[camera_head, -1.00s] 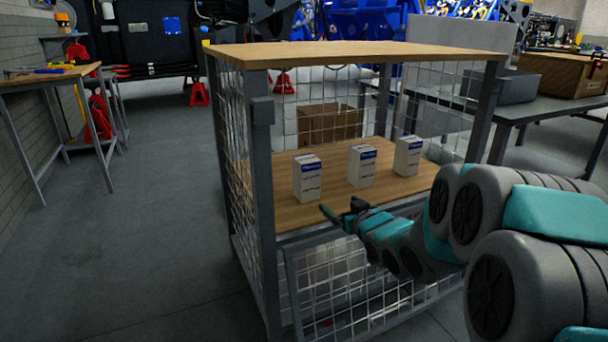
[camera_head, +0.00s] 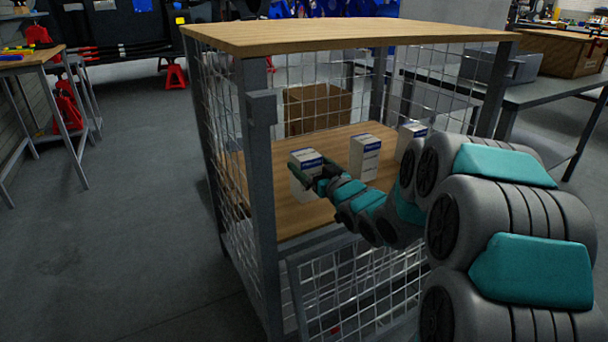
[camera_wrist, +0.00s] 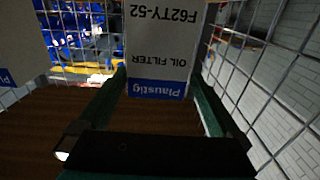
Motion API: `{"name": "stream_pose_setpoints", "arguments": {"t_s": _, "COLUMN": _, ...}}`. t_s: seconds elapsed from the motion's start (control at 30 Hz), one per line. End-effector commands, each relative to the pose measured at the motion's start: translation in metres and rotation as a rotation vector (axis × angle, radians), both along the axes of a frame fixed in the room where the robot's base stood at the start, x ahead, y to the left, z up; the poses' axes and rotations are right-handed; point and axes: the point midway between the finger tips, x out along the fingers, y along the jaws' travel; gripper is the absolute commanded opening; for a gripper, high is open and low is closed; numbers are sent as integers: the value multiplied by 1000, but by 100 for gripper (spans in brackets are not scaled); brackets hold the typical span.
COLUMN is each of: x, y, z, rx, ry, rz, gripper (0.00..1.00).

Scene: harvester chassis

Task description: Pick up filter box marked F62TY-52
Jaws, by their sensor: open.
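The filter box marked F62TY-52 (camera_wrist: 160,50) shows upside down in the wrist view, white with a blue Plaustig band and the words OIL FILTER. My gripper (camera_wrist: 160,92) is open, with one green finger on each side of this box; contact with it cannot be told. In the head view the leftmost white box (camera_head: 303,186) stands upright on the cage's wooden shelf (camera_head: 290,217). My gripper (camera_head: 314,174) is at it and hides part of its front.
A second box (camera_head: 365,157) and a third box (camera_head: 409,136) stand to the right on the shelf. A cardboard box (camera_head: 317,108) is behind. The wire-mesh cage has a wooden top (camera_head: 350,35) above and a grey front post (camera_head: 259,190) left of my gripper.

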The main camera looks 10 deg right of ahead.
Motion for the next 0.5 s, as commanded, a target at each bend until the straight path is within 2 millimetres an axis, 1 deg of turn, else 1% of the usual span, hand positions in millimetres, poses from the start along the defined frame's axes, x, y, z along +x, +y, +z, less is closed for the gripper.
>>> {"name": "stream_pose_setpoints", "arguments": {"t_s": 0.03, "x": 5, "y": 3, "z": -1, "rx": 1, "ry": 1, "rz": 2, "gripper": 100}}
{"name": "stream_pose_setpoints", "arguments": {"t_s": 0.17, "x": 12, "y": 4, "z": -1, "rx": 0, "ry": 1, "rz": 2, "gripper": 100}}
{"name": "stream_pose_setpoints", "arguments": {"t_s": 0.27, "x": 21, "y": 6, "z": 1, "rx": -1, "ry": -3, "rz": 3, "gripper": 100}}
{"name": "stream_pose_setpoints", "arguments": {"t_s": 0.5, "x": 53, "y": 14, "z": 0, "rx": -2, "ry": -1, "rz": 2, "gripper": 100}}
